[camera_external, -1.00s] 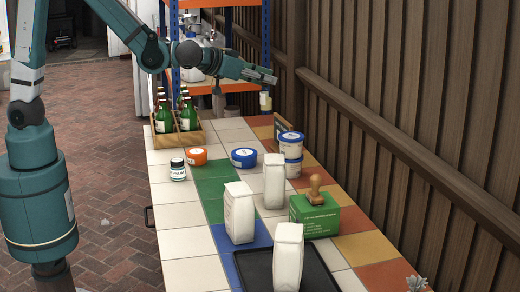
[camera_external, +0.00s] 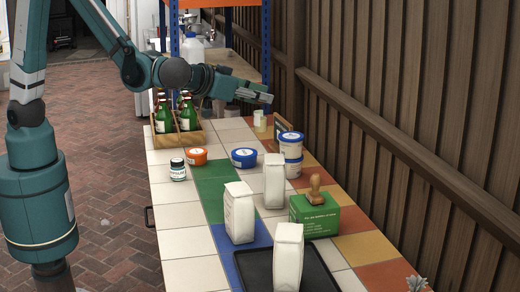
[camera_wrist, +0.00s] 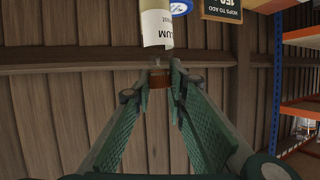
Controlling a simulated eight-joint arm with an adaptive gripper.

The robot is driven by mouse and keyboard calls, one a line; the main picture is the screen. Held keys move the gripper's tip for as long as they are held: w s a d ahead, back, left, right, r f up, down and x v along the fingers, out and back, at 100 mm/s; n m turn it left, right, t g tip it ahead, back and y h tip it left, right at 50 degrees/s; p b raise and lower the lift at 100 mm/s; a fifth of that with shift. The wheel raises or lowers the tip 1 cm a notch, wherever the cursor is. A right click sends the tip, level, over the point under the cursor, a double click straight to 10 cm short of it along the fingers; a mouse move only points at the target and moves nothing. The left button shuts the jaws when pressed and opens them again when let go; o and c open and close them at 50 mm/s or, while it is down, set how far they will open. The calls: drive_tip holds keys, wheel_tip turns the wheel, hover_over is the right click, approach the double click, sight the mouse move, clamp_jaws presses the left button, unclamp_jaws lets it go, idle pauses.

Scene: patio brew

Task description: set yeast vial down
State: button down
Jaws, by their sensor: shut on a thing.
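The yeast vial is a small pale-labelled vial, upright just below my gripper in the external view (camera_external: 260,122). In the wrist view its label (camera_wrist: 156,26) shows, with the brown stopper between my fingertips. My gripper (camera_external: 268,98), also in the wrist view (camera_wrist: 159,80), is shut on that stopper, with the vial body hanging beyond the fingertips. The vial's base is at or very close to the tiled table (camera_external: 185,243) near its far right end. I cannot tell whether it touches.
A wooden crate of green bottles (camera_external: 187,138) stands left of the vial. Stacked blue-lidded tubs (camera_external: 291,150) and a small chalkboard sign (camera_wrist: 222,10) are nearby on the right. A wooden fence (camera_external: 400,100) borders the right.

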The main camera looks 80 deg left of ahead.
drive_tip(key=s+d+r, duration=0.2)
drive_tip(key=s+d, duration=0.5)
drive_tip(key=d, duration=0.3)
wheel_tip(320, 180, down, 12)
drive_tip(key=shift+y, duration=0.4)
wheel_tip(320, 180, down, 6)
drive_tip(key=b, duration=0.1)
drive_tip(key=shift+b, duration=0.35)
drive_tip(key=shift+f, duration=0.15)
drive_tip(key=shift+f+b, duration=0.55)
drive_tip(key=shift+f, duration=1.3)
drive_tip(key=shift+f, duration=0.15)
